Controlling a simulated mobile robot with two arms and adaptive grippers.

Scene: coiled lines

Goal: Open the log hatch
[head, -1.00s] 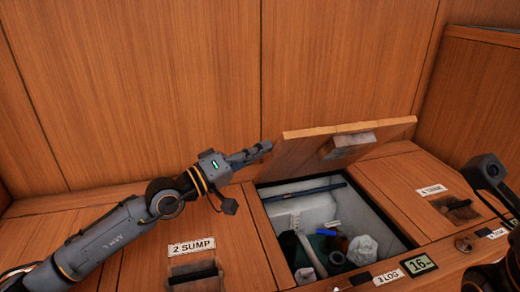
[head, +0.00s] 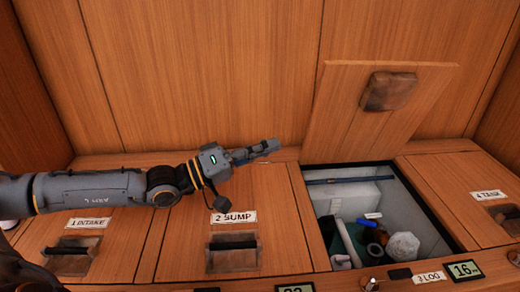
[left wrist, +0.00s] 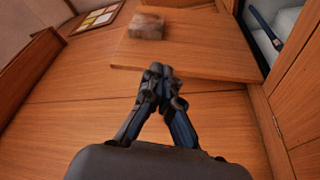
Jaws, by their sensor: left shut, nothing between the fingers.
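The log hatch lid (head: 345,115) stands raised near upright at the back of its opening, close to the wooden back wall. A block-like fitting (head: 388,91) is on its face. The lid also shows in the left wrist view (left wrist: 190,55). Below it the log compartment (head: 447,247) is open, with its label "3 LOG" (head: 429,277) in front. My left gripper (head: 275,146) is shut and empty, left of the lid and above the sump hatch; any contact with the lid cannot be told. My right gripper is not in view.
The shut sump hatch (head: 270,215) and intake hatch (head: 115,240) lie left, the tank hatch (head: 455,170) right. Recessed handles show on them.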

